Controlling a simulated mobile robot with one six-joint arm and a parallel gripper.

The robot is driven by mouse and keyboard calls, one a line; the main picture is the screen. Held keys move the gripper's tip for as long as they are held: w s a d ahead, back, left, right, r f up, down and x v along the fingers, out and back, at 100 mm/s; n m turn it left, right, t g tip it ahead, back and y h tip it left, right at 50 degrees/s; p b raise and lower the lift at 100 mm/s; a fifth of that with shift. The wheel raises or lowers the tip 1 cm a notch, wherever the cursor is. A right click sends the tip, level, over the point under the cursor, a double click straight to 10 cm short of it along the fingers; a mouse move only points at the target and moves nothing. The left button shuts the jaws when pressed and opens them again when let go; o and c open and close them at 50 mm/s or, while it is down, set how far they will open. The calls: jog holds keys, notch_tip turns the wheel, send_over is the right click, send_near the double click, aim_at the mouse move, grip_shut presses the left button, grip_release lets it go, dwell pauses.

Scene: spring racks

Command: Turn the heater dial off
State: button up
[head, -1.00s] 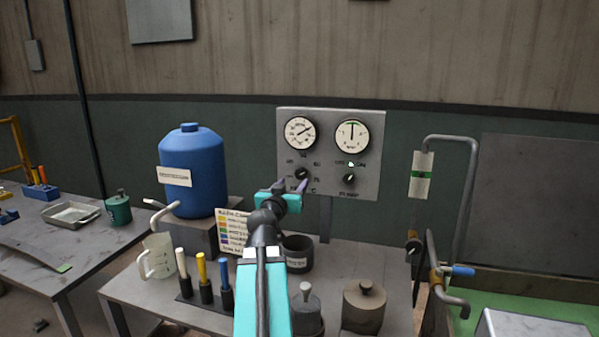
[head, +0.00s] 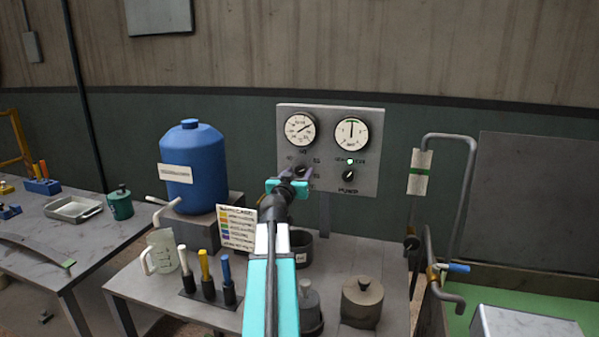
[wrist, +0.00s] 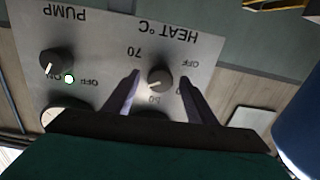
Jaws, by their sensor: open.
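The heater dial is a small black knob (wrist: 160,80) on the grey control panel (head: 290,118), under the "HEAT °C" lettering in the upside-down wrist view. OFF is printed to one side of it and 70 to the other. Its pointer is too small to read surely. My gripper (wrist: 160,77) is open, with one dark finger on each side of the dial; contact cannot be told. In the head view my gripper (head: 290,178) is in front of the panel's lower left and partly hides the dial (head: 301,170).
The pump knob (head: 349,176) sits to the right, with a lit green lamp (head: 350,161) above it. Two gauges are above. A blue tank (head: 191,165), a card (head: 237,227), colored-handled tools (head: 205,275) and lidded pots (head: 362,302) crowd the table below.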

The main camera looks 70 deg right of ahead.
jog(key=shift+d, duration=0.6)
jog(key=c, duration=0.9)
jog(key=shift+a, duration=0.2)
jog(key=shift+c, duration=0.7)
jog(key=shift+d, duration=0.15)
